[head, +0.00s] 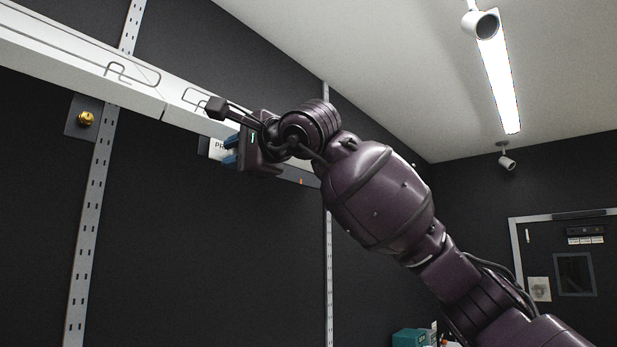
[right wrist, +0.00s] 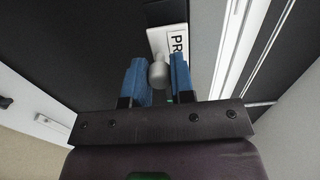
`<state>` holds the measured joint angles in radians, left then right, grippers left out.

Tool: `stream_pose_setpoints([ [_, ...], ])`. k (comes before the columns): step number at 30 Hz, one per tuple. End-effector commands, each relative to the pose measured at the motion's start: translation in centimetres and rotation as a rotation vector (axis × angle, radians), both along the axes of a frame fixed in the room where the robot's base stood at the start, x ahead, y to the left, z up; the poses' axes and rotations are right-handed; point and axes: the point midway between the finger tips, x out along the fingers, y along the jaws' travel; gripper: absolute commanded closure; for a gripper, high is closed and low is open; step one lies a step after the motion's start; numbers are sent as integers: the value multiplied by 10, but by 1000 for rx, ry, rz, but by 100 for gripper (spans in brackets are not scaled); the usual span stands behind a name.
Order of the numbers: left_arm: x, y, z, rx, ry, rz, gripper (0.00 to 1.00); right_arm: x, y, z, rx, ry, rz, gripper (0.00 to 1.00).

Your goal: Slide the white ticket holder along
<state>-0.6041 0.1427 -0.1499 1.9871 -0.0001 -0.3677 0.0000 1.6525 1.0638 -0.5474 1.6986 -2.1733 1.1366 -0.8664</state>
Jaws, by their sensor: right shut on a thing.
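The white ticket holder (head: 217,150) is up on the wall rail, with the black letters "PR" showing. The rest of it is hidden behind my gripper. In the right wrist view its white face (right wrist: 164,42) lies just beyond the fingers, and a grey rounded knob (right wrist: 158,74) stands out from it. My right gripper (head: 230,151) reaches up from the lower right. Its blue fingers, also in the right wrist view (right wrist: 158,82), are shut on the knob, one on each side. My left gripper is not in view.
A long white rail (head: 60,58) with a thin line pattern runs along the dark wall. Slotted metal uprights (head: 92,205) stand on the wall, and a brass knob (head: 86,118) sits on a dark plate left of the holder. A door (head: 565,270) is far right.

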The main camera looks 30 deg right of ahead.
Motion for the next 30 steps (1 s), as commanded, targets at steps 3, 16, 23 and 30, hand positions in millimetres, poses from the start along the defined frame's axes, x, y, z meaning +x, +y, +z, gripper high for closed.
stream_pose_setpoints([
  [3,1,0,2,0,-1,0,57,3,-7,0,2,2,-2,98],
  [16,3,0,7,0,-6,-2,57,11,-30,0,0,3,-3,98],
  [23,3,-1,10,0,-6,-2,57,16,-42,-1,1,3,-3,98],
  [30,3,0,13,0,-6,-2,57,20,-55,-1,1,4,-2,98],
])
